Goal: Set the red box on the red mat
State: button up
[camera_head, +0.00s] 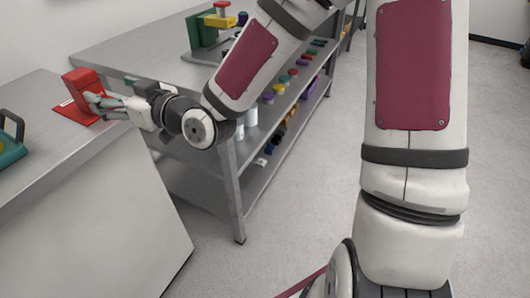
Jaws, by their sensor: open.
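The red box (80,82) stands upright near the right edge of the grey counter at left. The red mat (72,114) shows flat on the counter below and in front of the box, with a small white mark at its left. The box appears to rest on the mat; its base is partly hidden by my fingers. My gripper (96,101) is open at the box's right side, its fingers reaching to the lower part of the box. I cannot tell whether they touch it.
The grey counter (35,150) also bears a teal and yellow item with a dark handle (10,140) at far left. Behind stands a metal table (120,55) with a green and red device (207,28). Its lower shelves hold several small coloured items. Open floor lies to the right.

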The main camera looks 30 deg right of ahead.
jog(key=s+d+f+n+g+h, duration=0.1)
jog(key=s+d+f+g+h, duration=0.35)
jog(key=f, duration=0.35)
jog(key=s+d+m+g+h, duration=0.25)
jog(key=s+d+h, duration=0.25)
jog(key=s+d, duration=0.3)
jog(key=s+d+r+m+g, duration=0.1)
jog(key=s+d+r+g, duration=0.1)
jog(key=s, duration=0.7)
jog(key=s+d+r+m+g, duration=0.2)
jog(key=s+d, duration=0.2)
jog(key=s, duration=0.4)
jog(key=s+d+r+m+g, duration=0.2)
jog(key=s+d+g, duration=0.1)
jog(key=s, duration=0.6)
jog(key=shift+s+h, duration=0.35)
jog(key=shift+m, duration=0.25)
